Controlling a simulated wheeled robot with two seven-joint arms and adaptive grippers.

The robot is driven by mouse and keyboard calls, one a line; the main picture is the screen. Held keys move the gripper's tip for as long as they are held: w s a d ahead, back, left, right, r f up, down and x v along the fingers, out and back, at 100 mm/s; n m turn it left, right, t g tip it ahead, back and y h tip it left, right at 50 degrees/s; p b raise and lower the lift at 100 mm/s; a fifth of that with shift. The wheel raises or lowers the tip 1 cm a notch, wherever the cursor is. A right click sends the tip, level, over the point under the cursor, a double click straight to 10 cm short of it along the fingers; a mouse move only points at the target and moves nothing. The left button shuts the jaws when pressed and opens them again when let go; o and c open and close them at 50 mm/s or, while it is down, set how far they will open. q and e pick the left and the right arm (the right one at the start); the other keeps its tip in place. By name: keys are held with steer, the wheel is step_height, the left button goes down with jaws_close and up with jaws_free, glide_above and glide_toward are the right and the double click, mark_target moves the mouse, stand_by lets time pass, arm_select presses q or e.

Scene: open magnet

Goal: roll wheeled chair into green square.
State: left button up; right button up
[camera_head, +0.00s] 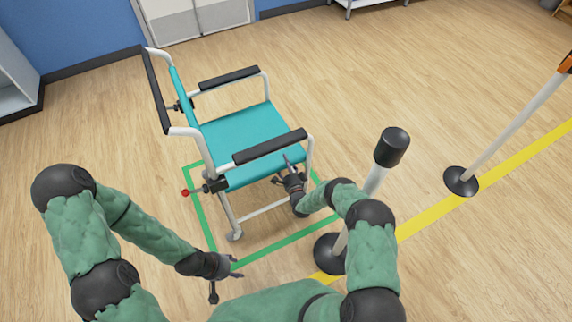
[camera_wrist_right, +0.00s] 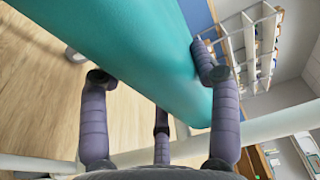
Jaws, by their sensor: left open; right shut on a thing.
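The wheeled chair (camera_head: 245,140) has a teal seat, white tubes and black armrests. It stands upright over the green square (camera_head: 285,243), whose outline shows at the left, front and right of the chair. The near caster (camera_head: 235,235) is inside the outline; the far wheels are hidden. My right gripper (camera_head: 286,172) is shut on the front edge of the seat; in the right wrist view its fingers (camera_wrist_right: 158,85) straddle the teal seat (camera_wrist_right: 140,50). My left gripper (camera_head: 228,275) is open and empty at the square's near left corner, apart from the chair.
A post with a black top (camera_head: 392,148) stands close to my right forearm. Another post (camera_head: 510,125) stands further right. A yellow line (camera_head: 470,205) crosses the floor on the right. Cabinets (camera_head: 200,18) line the far wall. The floor behind the chair is clear.

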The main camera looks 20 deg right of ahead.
steer(key=shift+f, duration=0.1)
steer(key=o, duration=1.8)
steer(key=shift+c, duration=0.2)
steer(key=shift+s, duration=0.1)
steer(key=s, duration=1.1)
steer(key=shift+s+d, duration=0.15)
steer(key=shift+s, duration=0.25)
